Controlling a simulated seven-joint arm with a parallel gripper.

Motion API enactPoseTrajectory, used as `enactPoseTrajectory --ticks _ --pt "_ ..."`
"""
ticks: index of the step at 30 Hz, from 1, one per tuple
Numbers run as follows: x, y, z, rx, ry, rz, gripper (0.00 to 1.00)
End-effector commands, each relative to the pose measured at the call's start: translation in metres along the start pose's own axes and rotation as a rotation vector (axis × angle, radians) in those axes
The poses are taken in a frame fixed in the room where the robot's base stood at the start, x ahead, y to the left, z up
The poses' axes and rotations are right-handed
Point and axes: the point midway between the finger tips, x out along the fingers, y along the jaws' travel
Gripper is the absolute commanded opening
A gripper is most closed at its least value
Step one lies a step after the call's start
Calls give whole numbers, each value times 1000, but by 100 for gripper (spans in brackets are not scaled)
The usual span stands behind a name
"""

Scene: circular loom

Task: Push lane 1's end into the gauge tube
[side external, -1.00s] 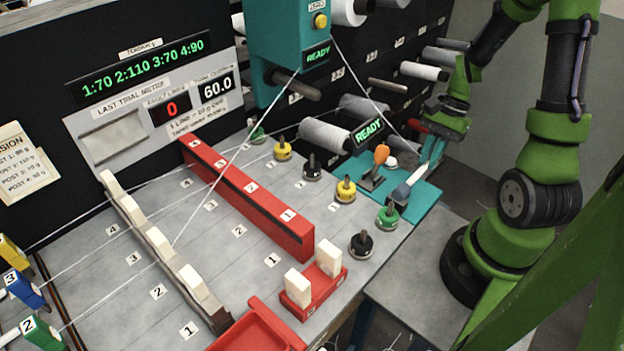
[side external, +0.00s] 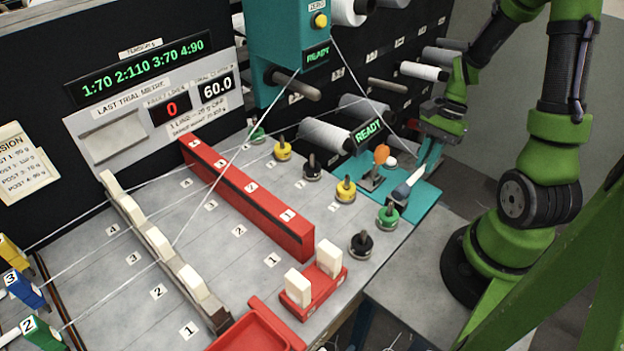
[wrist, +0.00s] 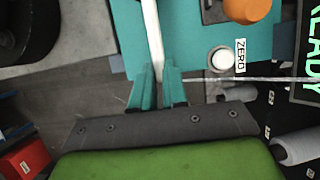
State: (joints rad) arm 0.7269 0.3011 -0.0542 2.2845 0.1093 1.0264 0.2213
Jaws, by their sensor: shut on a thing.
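My gripper (side external: 428,158) is over the teal plate (side external: 425,198) at the right of the bench. Its teal fingers (wrist: 156,86) are closed in the wrist view. A thin white thread (wrist: 250,79), taken as lane 1's end, runs from the fingers to the right; its tip is hidden. A pale tube-like rod (wrist: 151,35), probably the gauge tube, extends from the fingertips, and also shows in the side view (side external: 414,177). Whether the thread's end is inside it cannot be told.
An orange-knobbed lever (side external: 381,154) and a white ZERO button (wrist: 222,59) stand close beside the fingers. Several coloured posts, including a green one (side external: 387,216), stand to the left. A READY display (side external: 368,131) and white spools (side external: 326,135) are behind.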

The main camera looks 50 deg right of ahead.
Motion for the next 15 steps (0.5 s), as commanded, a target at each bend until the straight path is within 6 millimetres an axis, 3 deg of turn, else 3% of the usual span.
enactPoseTrajectory --ticks 15 --pt "6 0 15 -2 0 0 0"
